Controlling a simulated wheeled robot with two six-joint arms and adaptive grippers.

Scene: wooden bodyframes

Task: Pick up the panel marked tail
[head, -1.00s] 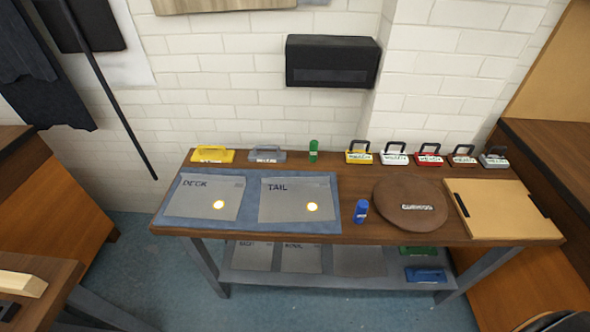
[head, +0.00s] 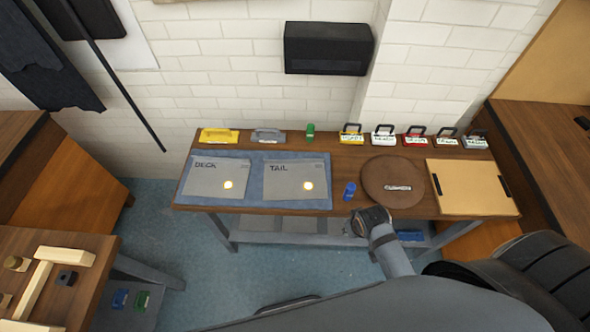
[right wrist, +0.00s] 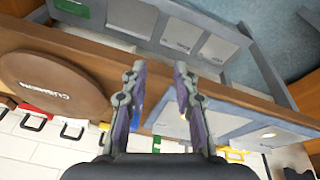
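The panel marked TAIL (head: 285,182) is a flat grey sheet with a bright round spot near its lower right. It lies on a blue mat (head: 254,203) on the workbench, right of the similar panel marked DECK (head: 207,181). My right gripper (head: 366,217) is at the bench's front edge, right of and apart from the TAIL panel, near the blue cylinder (head: 349,191). In the right wrist view its two fingers (right wrist: 160,72) are spread with a gap between them. The mat shows there partly behind one finger; its panel labels are not legible. My left gripper is not in view.
The bench also holds a round brown cushion (head: 392,173) and a tan board (head: 472,187). Several coloured handled blocks (head: 414,139) stand along its back edge. A lower shelf (right wrist: 150,22) holds more panels. Another table (head: 88,247) with wooden pieces stands at lower left.

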